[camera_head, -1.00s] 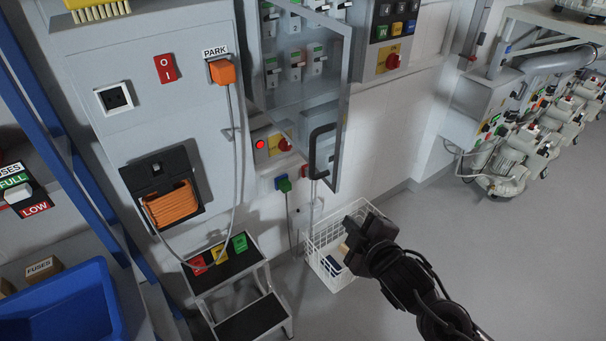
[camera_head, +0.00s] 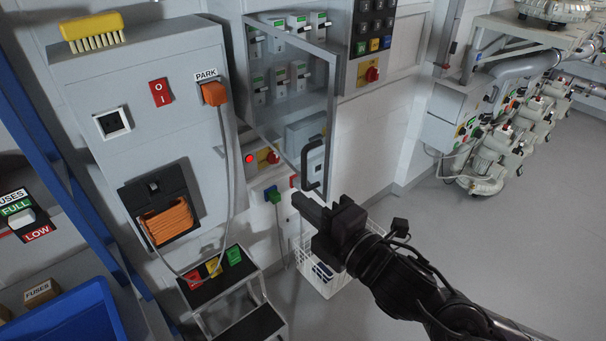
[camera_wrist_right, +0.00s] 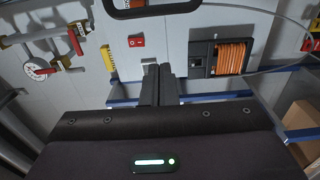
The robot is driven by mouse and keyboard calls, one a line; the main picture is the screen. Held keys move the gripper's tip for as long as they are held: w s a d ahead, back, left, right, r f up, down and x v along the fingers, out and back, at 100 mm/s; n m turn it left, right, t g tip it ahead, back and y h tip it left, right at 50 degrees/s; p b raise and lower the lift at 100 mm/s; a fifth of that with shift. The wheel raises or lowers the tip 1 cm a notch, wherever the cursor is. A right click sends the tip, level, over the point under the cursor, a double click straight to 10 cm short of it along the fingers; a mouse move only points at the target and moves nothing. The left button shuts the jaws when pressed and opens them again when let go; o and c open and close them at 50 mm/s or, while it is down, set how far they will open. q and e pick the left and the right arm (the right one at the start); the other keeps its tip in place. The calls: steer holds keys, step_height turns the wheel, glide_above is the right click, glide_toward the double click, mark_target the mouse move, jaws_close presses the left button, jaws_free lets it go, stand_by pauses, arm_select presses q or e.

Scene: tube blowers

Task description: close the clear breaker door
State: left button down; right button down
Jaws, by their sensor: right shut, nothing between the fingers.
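The clear breaker door (camera_head: 331,120) stands swung open from the breaker cabinet, its see-through panel and grey frame jutting toward me. Breakers (camera_head: 298,80) show through and behind it. Its black handle (camera_head: 305,168) is on the free edge, and a black curved bar that looks like this handle (camera_wrist_right: 150,11) shows at the top of the right wrist view. My right gripper (camera_head: 300,203) is shut and empty, just below the handle in the head view; I cannot tell whether it touches the door. Its closed fingers (camera_wrist_right: 158,75) also show in the wrist view. My left gripper is not in view.
A grey panel with an orange PARK plug (camera_head: 214,92), hanging cable and cord reel (camera_head: 166,220) stands to the left. A step stool (camera_head: 235,285) and white wire basket (camera_head: 335,283) are below. Pumps (camera_head: 500,150) stand at right. Floor at right is clear.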

mark_target(303, 181)
steer(key=w+p, duration=0.4)
steer(key=w, duration=0.2)
steer(key=shift+r, duration=0.1)
steer(key=shift+w, duration=0.1)
stand_by(0.4)
